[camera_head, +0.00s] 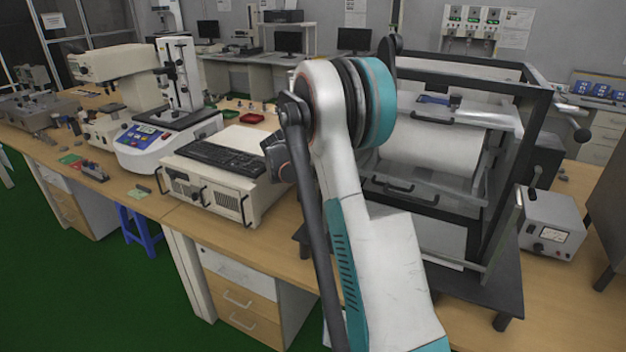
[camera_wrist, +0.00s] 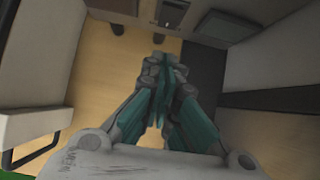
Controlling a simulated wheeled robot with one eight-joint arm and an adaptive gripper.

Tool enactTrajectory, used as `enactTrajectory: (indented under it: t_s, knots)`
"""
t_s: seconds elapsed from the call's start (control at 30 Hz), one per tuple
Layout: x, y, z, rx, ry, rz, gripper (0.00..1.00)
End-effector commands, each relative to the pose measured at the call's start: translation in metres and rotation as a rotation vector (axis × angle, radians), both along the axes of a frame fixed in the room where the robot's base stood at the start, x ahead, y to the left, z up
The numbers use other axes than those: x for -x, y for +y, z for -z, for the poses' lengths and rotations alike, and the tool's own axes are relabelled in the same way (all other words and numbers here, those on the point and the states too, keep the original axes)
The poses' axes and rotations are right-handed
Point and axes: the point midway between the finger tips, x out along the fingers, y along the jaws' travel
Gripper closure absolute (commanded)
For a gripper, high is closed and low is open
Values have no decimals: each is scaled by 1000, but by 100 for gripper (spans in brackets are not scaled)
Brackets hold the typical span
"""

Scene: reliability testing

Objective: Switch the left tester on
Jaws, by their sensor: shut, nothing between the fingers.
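In the wrist view my gripper (camera_wrist: 163,68) is shut, fingers together and empty, over the wooden bench top. At the top edge of that view is part of a grey-beige box (camera_wrist: 135,8) with a small dark panel (camera_wrist: 172,12) and dark feet. It may be the left tester, but most of it is cut off and its switch state cannot be told. In the head view my arm hides the gripper and the area behind it. A grey tester with a meter (camera_head: 552,222) stands at the far right of the bench, right of the large drum machine.
The black-framed drum machine (camera_head: 478,224) stands right of my arm. A beige cabinet (camera_head: 203,196) with a keyboard (camera_head: 215,156) on top stands left of it. In the wrist view, bare bench (camera_wrist: 95,85) lies left of the fingers, with box walls on both sides.

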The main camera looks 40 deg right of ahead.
Motion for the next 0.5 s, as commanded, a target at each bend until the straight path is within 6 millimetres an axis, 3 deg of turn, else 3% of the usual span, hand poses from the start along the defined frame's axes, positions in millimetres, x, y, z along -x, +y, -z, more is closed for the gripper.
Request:
enactTrajectory:
  t_s: [0.03,0.2,0.5]
  knots:
    - [4,6,-16,0,1,-1,100]
    - [12,26,-43,0,1,1,100]
    - [20,46,-69,0,1,1,100]
